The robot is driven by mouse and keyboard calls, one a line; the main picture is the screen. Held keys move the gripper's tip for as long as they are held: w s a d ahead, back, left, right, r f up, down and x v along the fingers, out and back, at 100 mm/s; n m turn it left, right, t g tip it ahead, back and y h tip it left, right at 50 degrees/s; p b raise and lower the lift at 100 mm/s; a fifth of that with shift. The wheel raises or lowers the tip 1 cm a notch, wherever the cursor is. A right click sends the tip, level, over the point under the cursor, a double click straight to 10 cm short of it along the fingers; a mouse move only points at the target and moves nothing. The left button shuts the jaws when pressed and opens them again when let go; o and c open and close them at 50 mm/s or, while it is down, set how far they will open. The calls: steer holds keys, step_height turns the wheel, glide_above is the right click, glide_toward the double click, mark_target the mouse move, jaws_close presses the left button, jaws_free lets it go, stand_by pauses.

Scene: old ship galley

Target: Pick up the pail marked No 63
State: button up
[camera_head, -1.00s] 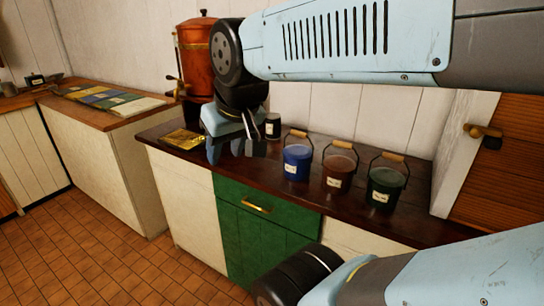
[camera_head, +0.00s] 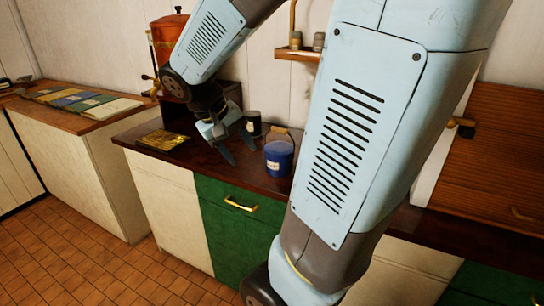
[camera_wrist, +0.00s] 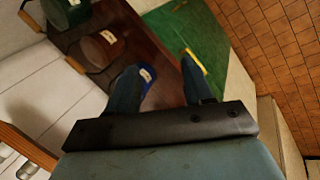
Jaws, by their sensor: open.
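A blue pail (camera_head: 279,158) with a pale label and a wooden-gripped handle stands upright on the dark counter. A brown pail (camera_wrist: 101,48) and a dark green pail (camera_wrist: 64,12) show in the wrist view; my arm hides them in the head view. Each has a pale label, but I cannot read the numbers. My gripper (camera_head: 240,152) is open and empty, just left of the blue pail, fingers pointing down. In the wrist view the blue pail (camera_wrist: 152,80) is partly behind one finger of my gripper (camera_wrist: 158,66); I cannot tell whether they touch.
A dark jar (camera_head: 254,123) stands behind my gripper, and a yellow packet (camera_head: 163,140) lies to its left. A copper urn (camera_head: 168,38) stands at the back. A small wall shelf (camera_head: 298,54) holds small jars. A green drawer with a brass handle (camera_head: 240,203) is below the counter.

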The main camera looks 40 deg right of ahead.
steer(key=w+d+f+m+g+h, duration=0.1)
steer(key=w+d+f+g+h, duration=0.3)
steer(key=w+d+h, duration=0.4)
steer(key=h, duration=0.4)
glide_toward(276, 132)
steer(key=shift+n+t, duration=0.3)
steer(key=x, duration=1.3)
steer(key=shift+s+r, duration=0.1)
steer(key=shift+r, duration=0.1)
steer(key=c, duration=0.9)
jaws_close()
steer(key=shift+f, duration=0.15)
